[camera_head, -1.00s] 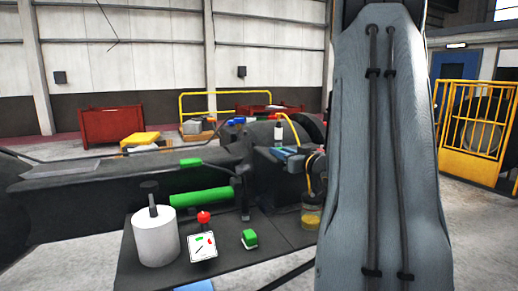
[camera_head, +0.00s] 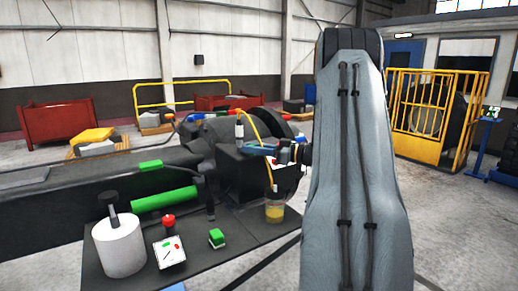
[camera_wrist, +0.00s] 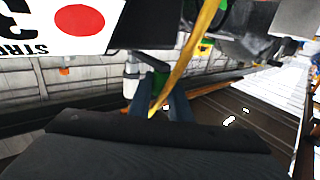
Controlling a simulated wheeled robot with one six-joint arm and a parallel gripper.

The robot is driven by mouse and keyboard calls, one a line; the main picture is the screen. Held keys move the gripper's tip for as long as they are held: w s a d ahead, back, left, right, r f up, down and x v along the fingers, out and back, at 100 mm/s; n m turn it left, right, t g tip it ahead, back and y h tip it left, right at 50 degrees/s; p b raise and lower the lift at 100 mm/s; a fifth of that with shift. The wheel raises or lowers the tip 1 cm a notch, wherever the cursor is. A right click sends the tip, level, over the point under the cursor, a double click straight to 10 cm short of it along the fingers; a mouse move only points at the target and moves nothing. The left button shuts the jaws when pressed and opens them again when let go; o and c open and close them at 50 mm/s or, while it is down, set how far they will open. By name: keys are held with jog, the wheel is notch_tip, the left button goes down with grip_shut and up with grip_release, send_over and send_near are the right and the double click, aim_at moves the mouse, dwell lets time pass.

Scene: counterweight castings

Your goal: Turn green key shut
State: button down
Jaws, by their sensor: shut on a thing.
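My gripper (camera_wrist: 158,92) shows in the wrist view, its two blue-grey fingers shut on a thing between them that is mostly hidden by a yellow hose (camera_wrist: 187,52). A small green part (camera_wrist: 206,46), perhaps of the green key, shows just beyond the fingertips. Green items there are a long green cylinder (camera_head: 164,199), a small green block (camera_head: 217,238) on the dark plate (camera_head: 245,237) and a green piece (camera_head: 150,165) on the machine. I cannot tell whether any of these is the key.
A white sign with a red dot (camera_wrist: 70,25) is close to the wrist camera. Yellow fencing (camera_head: 433,110) stands at right.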

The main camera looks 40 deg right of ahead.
dwell(0.3)
jog(key=c, duration=1.6)
grip_release()
jog(key=b+v, duration=0.2)
jog(key=v, duration=0.5)
jog(key=shift+s+d, duration=0.2)
jog(key=shift+s, duration=0.1)
jog(key=shift+a, duration=0.1)
